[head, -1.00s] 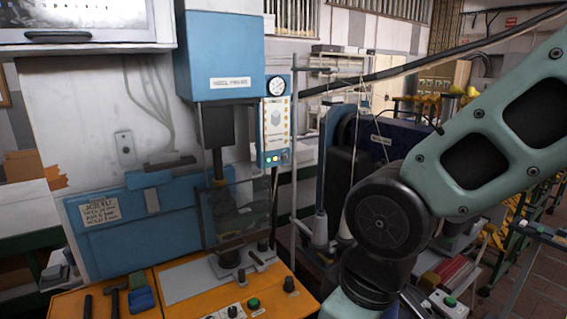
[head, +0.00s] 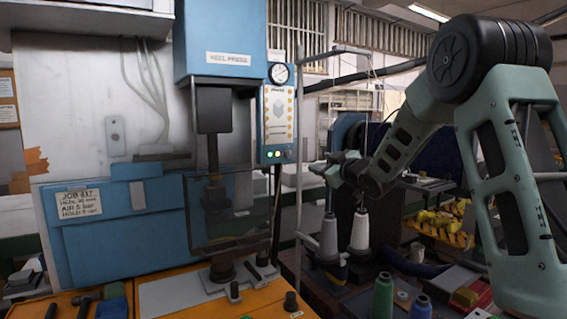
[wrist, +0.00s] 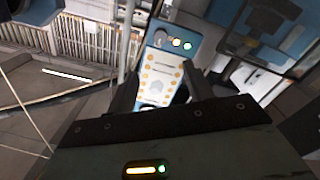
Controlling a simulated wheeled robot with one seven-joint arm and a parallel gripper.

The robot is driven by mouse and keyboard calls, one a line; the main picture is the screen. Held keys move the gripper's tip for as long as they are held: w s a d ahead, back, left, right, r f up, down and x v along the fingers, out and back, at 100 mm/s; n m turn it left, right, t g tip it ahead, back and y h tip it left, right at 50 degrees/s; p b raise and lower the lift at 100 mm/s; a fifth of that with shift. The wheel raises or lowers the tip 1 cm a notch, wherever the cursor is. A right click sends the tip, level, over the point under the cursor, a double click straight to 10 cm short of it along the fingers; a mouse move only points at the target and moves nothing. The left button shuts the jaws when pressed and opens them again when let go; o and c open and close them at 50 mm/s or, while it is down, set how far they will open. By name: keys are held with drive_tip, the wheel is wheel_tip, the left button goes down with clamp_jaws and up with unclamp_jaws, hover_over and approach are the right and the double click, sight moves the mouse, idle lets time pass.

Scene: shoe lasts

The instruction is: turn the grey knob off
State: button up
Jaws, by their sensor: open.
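The control panel (head: 277,118) hangs on the right side of the blue heel press. The knob's pointer is too small to read.
A pressure gauge (head: 279,73) tops the panel. A clear guard (head: 232,212) stands left of it. A thin metal stand (head: 300,130) and thread cones (head: 360,232) are near my gripper. Dark knobs (head: 291,301) sit on the orange bench below.

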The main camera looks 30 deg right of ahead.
sight(291, 155)
drive_tip(key=w+p, duration=0.2)
drive_tip(key=w, duration=0.3)
drive_tip(key=w+p, duration=0.2)
drive_tip(key=w, duration=0.3)
drive_tip(key=w+p, duration=0.2)
drive_tip(key=w, duration=0.3)
drive_tip(key=shift+w+a+r, duration=0.1)
drive_tip(key=shift+w+a, duration=0.15)
drive_tip(key=shift+a, duration=0.1)
drive_tip(key=shift+w, duration=0.6)
drive_tip(key=shift+c, duration=0.3)
drive_tip(key=c, duration=0.9)
